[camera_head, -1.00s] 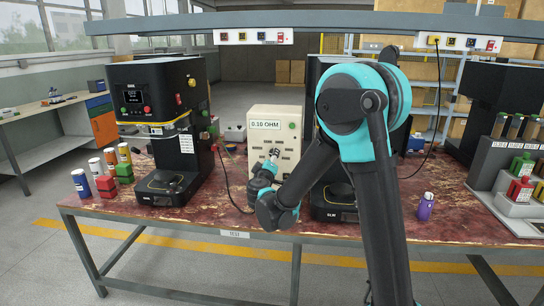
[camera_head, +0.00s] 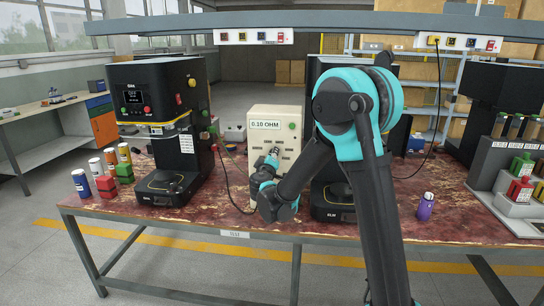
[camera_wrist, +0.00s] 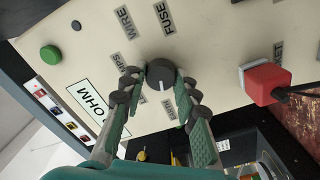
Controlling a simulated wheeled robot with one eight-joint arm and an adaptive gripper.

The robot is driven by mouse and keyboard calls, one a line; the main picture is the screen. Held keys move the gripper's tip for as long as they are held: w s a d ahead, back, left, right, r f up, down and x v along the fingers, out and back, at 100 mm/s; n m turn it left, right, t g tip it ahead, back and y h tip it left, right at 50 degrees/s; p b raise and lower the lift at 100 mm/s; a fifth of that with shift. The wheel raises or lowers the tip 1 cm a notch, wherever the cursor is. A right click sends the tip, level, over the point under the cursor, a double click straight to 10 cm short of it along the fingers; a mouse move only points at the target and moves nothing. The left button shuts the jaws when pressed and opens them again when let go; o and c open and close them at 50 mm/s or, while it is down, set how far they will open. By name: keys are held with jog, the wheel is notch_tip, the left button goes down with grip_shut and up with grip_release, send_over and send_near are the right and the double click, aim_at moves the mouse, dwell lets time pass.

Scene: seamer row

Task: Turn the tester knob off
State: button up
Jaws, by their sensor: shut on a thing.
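The tester (camera_head: 290,112) is a cream box on the bench with a sign reading 0.10 OHM and a green button. In the wrist view its panel (camera_wrist: 215,50) fills the upper part. The round dark knob (camera_wrist: 161,68) sits on it, with a white pointer mark toward the bottom of the picture. WIRE and FUSE labels show above it; smaller labels around it are hard to read. My gripper (camera_wrist: 162,80) is shut on the knob, one finger on each side. In the head view my gripper (camera_head: 272,158) is at the tester's front and hides the knob.
A black machine (camera_head: 160,95) stands left of the tester, another partly behind my arm. A red plug with a cable (camera_wrist: 268,84) sits on the panel near the knob. Several cans stand at the bench's left; a purple can (camera_head: 425,207) stands at the right.

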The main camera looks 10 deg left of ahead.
jog(key=shift+n, duration=0.4)
jog(key=shift+c, duration=0.5)
jog(key=n, duration=0.9)
jog(key=shift+f, duration=0.15)
jog(key=o, duration=1.2)
jog(key=shift+c, duration=0.2)
jog(key=s, duration=1.2)
jog(key=shift+a, duration=0.2)
